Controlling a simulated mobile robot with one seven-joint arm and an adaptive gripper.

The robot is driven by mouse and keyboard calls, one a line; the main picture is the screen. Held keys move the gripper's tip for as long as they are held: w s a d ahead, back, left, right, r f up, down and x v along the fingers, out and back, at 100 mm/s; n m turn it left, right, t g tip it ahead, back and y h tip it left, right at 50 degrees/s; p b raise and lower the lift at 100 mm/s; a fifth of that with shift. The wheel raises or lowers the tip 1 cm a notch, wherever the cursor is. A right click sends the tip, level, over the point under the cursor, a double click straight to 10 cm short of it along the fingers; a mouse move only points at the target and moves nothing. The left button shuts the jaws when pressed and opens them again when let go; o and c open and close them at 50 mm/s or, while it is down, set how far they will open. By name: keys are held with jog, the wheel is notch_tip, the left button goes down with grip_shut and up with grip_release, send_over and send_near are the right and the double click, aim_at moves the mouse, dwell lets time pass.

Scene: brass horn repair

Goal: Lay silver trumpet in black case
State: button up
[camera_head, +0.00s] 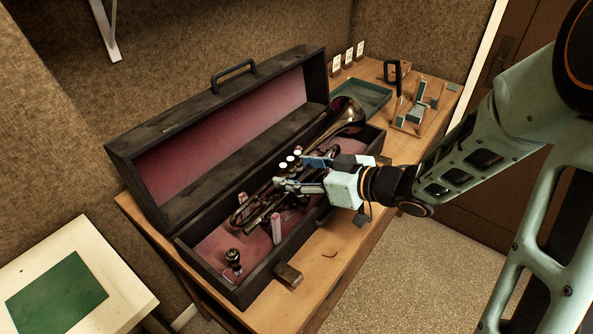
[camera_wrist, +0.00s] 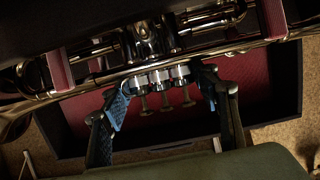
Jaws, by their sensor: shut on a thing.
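The silver trumpet (camera_head: 258,201) lies lengthwise in or just above the open black case (camera_head: 262,292), its bell toward the far right end. In the wrist view the trumpet (camera_wrist: 220,45) crosses the upper part of the picture, with its valves between the fingers. My gripper (camera_head: 292,174) reaches in over the case's front wall and is shut on the trumpet at its valve section. The blue-padded fingers of my gripper (camera_wrist: 163,95) show on both sides of the valves. I cannot tell whether the trumpet rests on the pink lining (camera_head: 215,247).
The case lid stands open at the back. A small mouthpiece-like part (camera_head: 233,256) lies at the near left inside the case. Pink upright supports (camera_head: 276,229) stand in it. A green tray (camera_head: 364,97) and small blocks (camera_head: 414,114) sit on the wooden table (camera_head: 330,262) beyond.

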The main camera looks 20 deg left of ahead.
jog(key=o, duration=1.7)
jog(key=shift+c, duration=0.2)
jog(key=shift+f, duration=0.25)
jog(key=shift+s+d+r, duration=0.1)
jog(key=shift+d+r, duration=0.15)
jog(key=shift+d, duration=0.15)
jog(key=v, duration=1.1)
jog(key=shift+s, duration=0.1)
